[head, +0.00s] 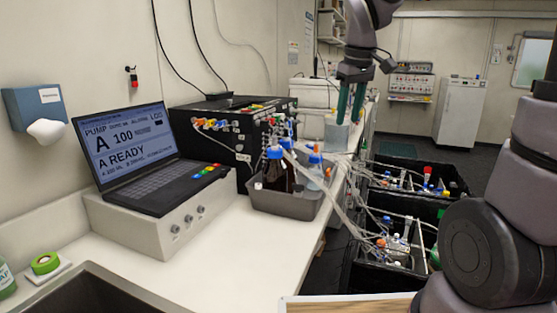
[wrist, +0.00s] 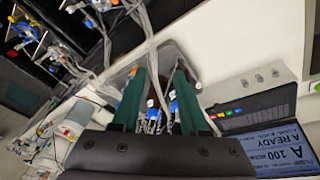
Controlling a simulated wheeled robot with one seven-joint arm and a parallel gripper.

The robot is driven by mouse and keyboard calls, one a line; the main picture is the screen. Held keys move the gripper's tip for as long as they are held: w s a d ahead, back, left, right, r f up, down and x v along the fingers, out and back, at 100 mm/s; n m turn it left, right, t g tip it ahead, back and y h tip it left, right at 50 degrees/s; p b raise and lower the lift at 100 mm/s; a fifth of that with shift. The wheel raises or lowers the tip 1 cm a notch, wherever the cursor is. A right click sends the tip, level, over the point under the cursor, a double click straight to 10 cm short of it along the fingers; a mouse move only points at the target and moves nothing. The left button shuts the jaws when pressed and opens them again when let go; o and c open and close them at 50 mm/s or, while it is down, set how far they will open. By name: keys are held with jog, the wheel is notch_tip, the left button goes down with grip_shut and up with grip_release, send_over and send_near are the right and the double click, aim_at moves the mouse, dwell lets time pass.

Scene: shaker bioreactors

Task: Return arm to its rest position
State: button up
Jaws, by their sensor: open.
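My gripper (head: 350,103) hangs over the far part of the bench in the head view, pointing down. Its two green fingers are apart with nothing between them. In the wrist view the open fingers (wrist: 160,95) frame part of the grey bottle tray, which lies beyond them. My arm comes in from the top of the head view, and its thick dark links stand at the right edge.
A laptop (head: 125,150) sits on a white box. A grey tray (head: 290,205) holds bottles beside a black unit (head: 240,120) with tubing. Black crates (head: 370,215) with tubes stand right of the bench. A white cabinet (head: 460,110) stands far back.

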jog(key=s+d+r+m+t, duration=0.2)
jog(key=s+d+m, duration=0.1)
jog(key=s, duration=0.4)
jog(key=s+d+r+m+t+y, duration=0.1)
jog(key=s+d+r+m+t, duration=0.1)
jog(key=s+d+m, duration=0.2)
jog(key=shift+s+d+r+m+y, duration=0.15)
jog(key=shift+s+d+m+y, duration=0.15)
jog(key=shift+s+m, duration=1.15)
jog(key=shift+s, duration=0.1)
